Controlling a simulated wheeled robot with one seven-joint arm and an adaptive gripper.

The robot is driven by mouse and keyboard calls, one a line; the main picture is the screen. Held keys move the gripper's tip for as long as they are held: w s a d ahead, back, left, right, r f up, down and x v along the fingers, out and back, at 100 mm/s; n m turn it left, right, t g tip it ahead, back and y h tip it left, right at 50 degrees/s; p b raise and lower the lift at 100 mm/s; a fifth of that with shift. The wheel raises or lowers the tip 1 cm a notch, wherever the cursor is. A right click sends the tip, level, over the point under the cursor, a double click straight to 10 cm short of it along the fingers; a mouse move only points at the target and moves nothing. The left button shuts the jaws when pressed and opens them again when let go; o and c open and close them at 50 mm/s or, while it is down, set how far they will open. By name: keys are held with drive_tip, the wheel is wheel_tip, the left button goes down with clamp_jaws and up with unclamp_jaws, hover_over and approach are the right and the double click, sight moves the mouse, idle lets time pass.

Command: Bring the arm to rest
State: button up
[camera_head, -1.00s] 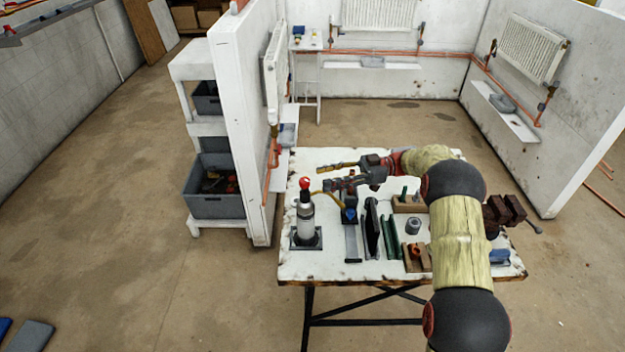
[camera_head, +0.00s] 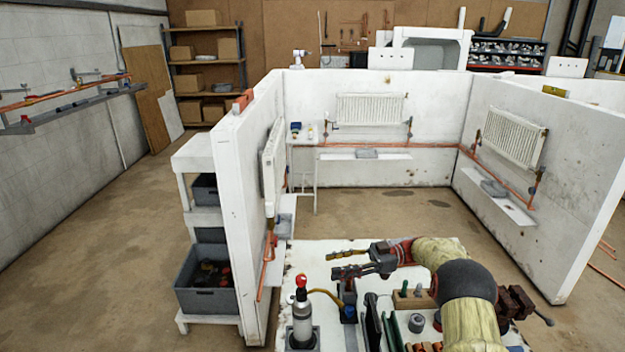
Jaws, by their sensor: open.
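My gripper (camera_head: 343,263) reaches to the left over the white workbench (camera_head: 310,258). Its two fingers are spread apart, with nothing seen between them. My arm comes in from the lower right, with its elbow above the bench's right part. My gripper appears to be above the bench's far edge, clear of the tools below.
A bottle with a red top (camera_head: 302,312) stands on the bench's left, with several tools beside it. A vise (camera_head: 517,302) is at the right. White partition walls (camera_head: 240,215) with radiators (camera_head: 370,108) lie beyond. Open floor (camera_head: 110,250) is on the left.

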drive_tip(key=w+a+r+m+t+h, duration=0.1)
drive_tip(key=w+r+m+t, duration=0.2)
drive_tip(key=r, duration=0.4)
drive_tip(key=w+a+r+t+h, duration=0.1)
drive_tip(key=w+r+t, duration=0.3)
drive_tip(key=r+t, duration=0.15)
drive_tip(key=w+r+m+t+h, duration=0.1)
drive_tip(key=w+r+m+t, duration=0.2)
drive_tip(key=r, duration=0.4)
drive_tip(key=s+d+r+m+t+h, duration=0.4)
drive_tip(key=d+r+m+t+h, duration=0.35)
drive_tip(key=d+r+h, duration=0.35)
drive_tip(key=s+d+f+m+g+h, duration=0.2)
drive_tip(key=s+f+m+h, duration=0.1)
drive_tip(key=s, duration=0.8)
drive_tip(key=s+d+f+m+g+h, duration=0.2)
drive_tip(key=s+d+m+h, duration=0.1)
drive_tip(key=s, duration=0.8)
drive_tip(key=s+a+f+g, duration=0.2)
drive_tip(key=s+f, duration=0.3)
drive_tip(key=s, duration=0.3)
drive_tip(key=s+a+f+g+y, duration=0.1)
drive_tip(key=s+f+g, duration=0.1)
drive_tip(key=s+f, duration=0.3)
drive_tip(key=s+a+f+g+y, duration=0.1)
drive_tip(key=s+f, duration=0.4)
drive_tip(key=s, duration=0.8)
drive_tip(key=shift+s+a+f+m+g, duration=0.15)
drive_tip(key=shift+s+a+m+g, duration=0.15)
drive_tip(key=shift+a+g, duration=0.55)
